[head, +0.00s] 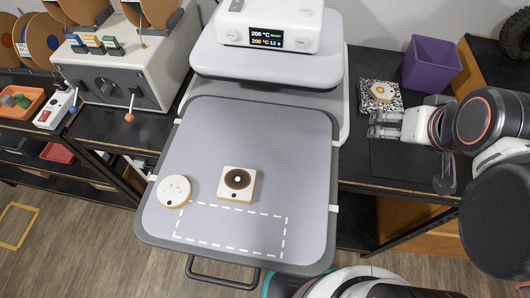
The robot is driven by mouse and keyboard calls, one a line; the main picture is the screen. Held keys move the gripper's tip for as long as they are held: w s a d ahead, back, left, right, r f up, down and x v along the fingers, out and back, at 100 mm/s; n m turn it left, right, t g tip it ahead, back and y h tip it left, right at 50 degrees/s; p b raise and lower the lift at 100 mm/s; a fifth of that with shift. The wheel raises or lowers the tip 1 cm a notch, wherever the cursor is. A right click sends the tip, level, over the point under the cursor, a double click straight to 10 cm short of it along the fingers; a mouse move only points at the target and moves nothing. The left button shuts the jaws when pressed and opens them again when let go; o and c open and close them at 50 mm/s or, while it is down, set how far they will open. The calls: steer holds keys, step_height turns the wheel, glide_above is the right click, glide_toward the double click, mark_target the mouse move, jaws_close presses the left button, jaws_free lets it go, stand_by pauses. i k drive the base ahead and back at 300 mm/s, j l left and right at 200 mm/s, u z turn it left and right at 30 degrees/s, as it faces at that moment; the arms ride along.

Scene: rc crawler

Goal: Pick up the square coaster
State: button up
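The square coaster (238,187) is pale with rounded corners and a dark brown round centre with a white dot. It lies flat on the grey tray (300,190), above a dashed white rectangle. A round whitish coaster-like piece (174,191) with small dark marks lies to its left, apart from it. My gripper (383,124) is far to the upper right of the square coaster, over the black bench. Its two fingers point left with a gap between them, and nothing shows in it.
A speckled block (390,105) with a pale, orange-centred piece (381,92) stands just beyond my gripper. A purple bin (431,65) is behind it. A white machine with a display (268,38) stands behind the tray. The tray's right half is clear.

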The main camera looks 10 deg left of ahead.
mark_target(236, 184)
steer(key=k+j, duration=0.15)
steer(key=j, duration=0.25)
steer(key=k+j, duration=0.15)
steer(key=j, duration=0.2)
steer(key=k+j, duration=0.15)
steer(key=j, duration=0.25)
